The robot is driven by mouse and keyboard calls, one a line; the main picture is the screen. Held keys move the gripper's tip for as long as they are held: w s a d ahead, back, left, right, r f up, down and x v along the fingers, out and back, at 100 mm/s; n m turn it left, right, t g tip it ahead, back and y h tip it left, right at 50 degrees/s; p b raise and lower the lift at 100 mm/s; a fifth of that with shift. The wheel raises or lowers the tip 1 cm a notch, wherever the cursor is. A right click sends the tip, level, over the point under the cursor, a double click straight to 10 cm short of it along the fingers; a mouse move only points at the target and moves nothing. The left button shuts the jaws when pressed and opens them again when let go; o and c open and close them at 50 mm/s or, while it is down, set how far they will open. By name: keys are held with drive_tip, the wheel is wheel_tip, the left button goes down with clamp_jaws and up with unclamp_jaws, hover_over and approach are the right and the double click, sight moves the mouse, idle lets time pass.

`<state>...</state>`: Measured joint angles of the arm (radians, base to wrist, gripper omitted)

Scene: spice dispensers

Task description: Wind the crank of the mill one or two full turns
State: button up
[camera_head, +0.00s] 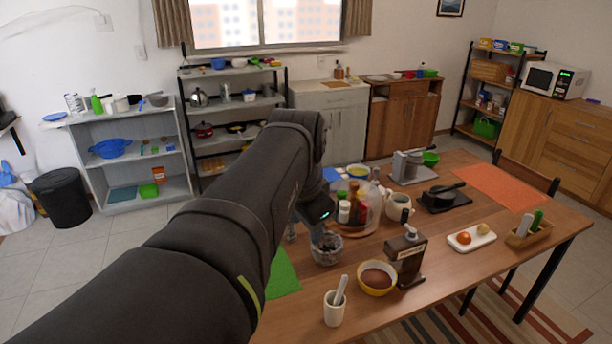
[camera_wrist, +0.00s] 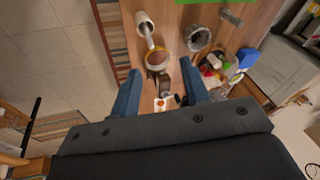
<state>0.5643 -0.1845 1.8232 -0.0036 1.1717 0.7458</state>
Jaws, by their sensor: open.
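The mill (camera_head: 407,262) is a dark brown upright box with a pale label, standing on the wooden table in the head view. Its grey crank (camera_head: 411,234) is on top. In the wrist view the mill (camera_wrist: 154,86) shows small and dark between the fingers, and the crank is hard to make out. My gripper (camera_wrist: 160,67) is open, with a blue finger on each side and nothing between them up close. It is apart from the mill. In the head view my arm reaches over the table left of the mill, and the fingers are mostly hidden behind it.
A yellow-rimmed bowl (camera_head: 377,290) stands beside the mill at its left. A white cup with a pestle (camera_head: 333,315), a glass bowl (camera_head: 326,257) and a round tray of bottles (camera_head: 373,217) are nearby. A mug (camera_head: 398,210) stands behind the mill.

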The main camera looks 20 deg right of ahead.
drive_tip(key=w+d+r+m+g, duration=0.1)
drive_tip(key=w+d+r+m, duration=0.4)
drive_tip(key=w+d, duration=0.4)
drive_tip(key=m+g+y, duration=0.2)
drive_tip(key=m, duration=1.6)
hover_over(403, 221)
drive_tip(key=d, duration=0.1)
wheel_tip(403, 221, down, 9)
drive_tip(key=f, duration=1.7)
drive_tip(key=shift+w+f, duration=0.15)
drive_tip(key=shift+w, duration=0.25)
drive_tip(key=shift+c, duration=0.4)
clamp_jaws()
drive_tip(key=shift+a, duration=0.1)
